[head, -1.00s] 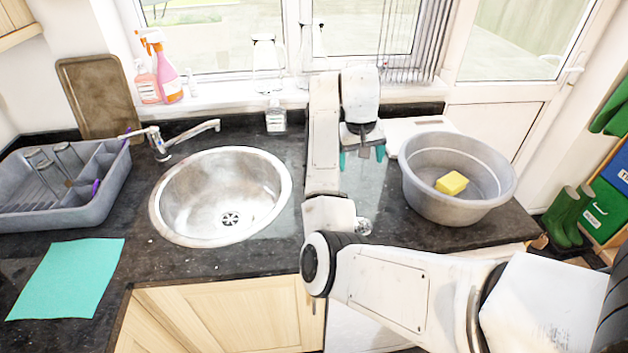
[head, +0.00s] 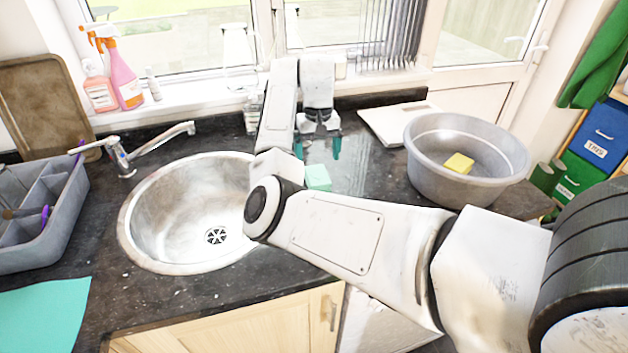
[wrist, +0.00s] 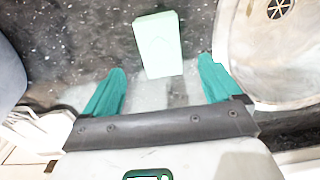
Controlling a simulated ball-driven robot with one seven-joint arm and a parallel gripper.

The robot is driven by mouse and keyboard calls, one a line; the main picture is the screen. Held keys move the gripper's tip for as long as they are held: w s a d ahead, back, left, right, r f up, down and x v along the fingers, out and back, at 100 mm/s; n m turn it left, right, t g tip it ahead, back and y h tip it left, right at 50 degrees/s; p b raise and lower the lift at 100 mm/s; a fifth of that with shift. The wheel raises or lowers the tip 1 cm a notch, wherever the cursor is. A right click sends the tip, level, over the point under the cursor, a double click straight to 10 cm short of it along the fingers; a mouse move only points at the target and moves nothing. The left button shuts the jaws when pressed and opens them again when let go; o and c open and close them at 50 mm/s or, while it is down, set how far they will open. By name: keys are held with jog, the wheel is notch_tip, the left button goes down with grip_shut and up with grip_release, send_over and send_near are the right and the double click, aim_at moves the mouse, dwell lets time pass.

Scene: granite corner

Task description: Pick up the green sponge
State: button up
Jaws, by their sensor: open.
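The green sponge (head: 318,177) is a pale mint block on the dark counter, between the sink and the grey basin. In the head view my arm hides part of its lower side. In the wrist view the sponge (wrist: 158,45) shows whole, lying just beyond my fingertips and in line with the gap between them. My gripper (head: 318,150) points down with its teal fingers apart, above the counter and farther back than the sponge. In the wrist view my open gripper (wrist: 162,67) has nothing between its fingers.
The round steel sink (head: 190,225) is left of the sponge. A grey basin (head: 425,175) with a yellow sponge (head: 459,163) inside stands to the right. A white board (head: 385,122) lies behind. A tap (head: 125,160) and grey dish rack (head: 60,215) are at left.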

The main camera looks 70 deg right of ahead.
aim_at(317, 175)
jog(key=shift+a+f+p, duration=0.15)
jog(key=shift+f+p, duration=0.5)
jog(key=shift+f, duration=3.15)
jog(key=c, duration=1)
